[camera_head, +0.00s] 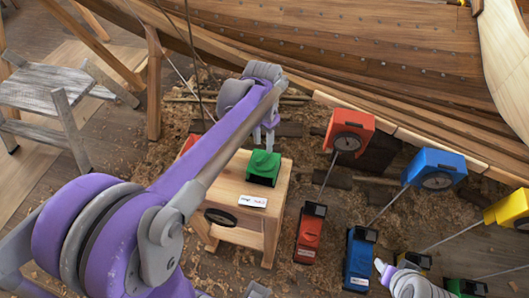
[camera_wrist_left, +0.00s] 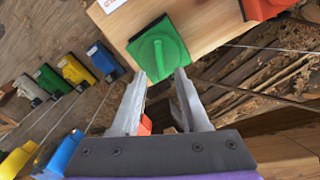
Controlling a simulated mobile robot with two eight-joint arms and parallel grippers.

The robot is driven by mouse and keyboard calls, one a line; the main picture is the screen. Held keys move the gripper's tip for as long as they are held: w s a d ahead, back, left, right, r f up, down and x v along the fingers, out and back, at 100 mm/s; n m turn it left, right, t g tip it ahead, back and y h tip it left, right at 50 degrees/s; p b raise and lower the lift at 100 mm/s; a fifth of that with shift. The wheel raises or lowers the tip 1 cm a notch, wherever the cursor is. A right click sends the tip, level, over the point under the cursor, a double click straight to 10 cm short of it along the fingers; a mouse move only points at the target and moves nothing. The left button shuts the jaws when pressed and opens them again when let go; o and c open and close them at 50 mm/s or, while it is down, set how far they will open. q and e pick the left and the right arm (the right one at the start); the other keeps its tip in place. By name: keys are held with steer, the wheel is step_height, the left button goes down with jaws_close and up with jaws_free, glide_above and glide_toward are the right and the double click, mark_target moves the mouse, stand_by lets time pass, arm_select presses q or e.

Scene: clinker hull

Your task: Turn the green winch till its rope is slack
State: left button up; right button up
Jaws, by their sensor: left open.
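The green winch (camera_head: 263,168) is a green block on top of a wooden stand (camera_head: 283,190). In the left wrist view the winch (camera_wrist_left: 172,57) shows a round green hub with a raised bar across its face. My left gripper (camera_head: 267,136) is just above the winch in the head view. In the left wrist view its fingers (camera_wrist_left: 158,84) are apart and empty, their tips by the winch's near edge. I cannot tell whether they touch it. Which rope belongs to the winch, and whether it is taut, is unclear. Part of my right arm (camera_head: 412,285) shows at bottom right; its jaws are unclear.
Red (camera_head: 350,122), blue (camera_head: 437,162) and yellow (camera_head: 506,208) boxes have lines to floor blocks. The plank hull (camera_head: 360,45) rises behind. A grey step stool (camera_head: 45,90) stands left.

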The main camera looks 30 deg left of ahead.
mark_target(264, 155)
arm_select(q)
step_height(264, 155, down, 6)
steer(key=shift+w+f, duration=0.1)
steer(key=shift+c, duration=0.3)
jaws_close()
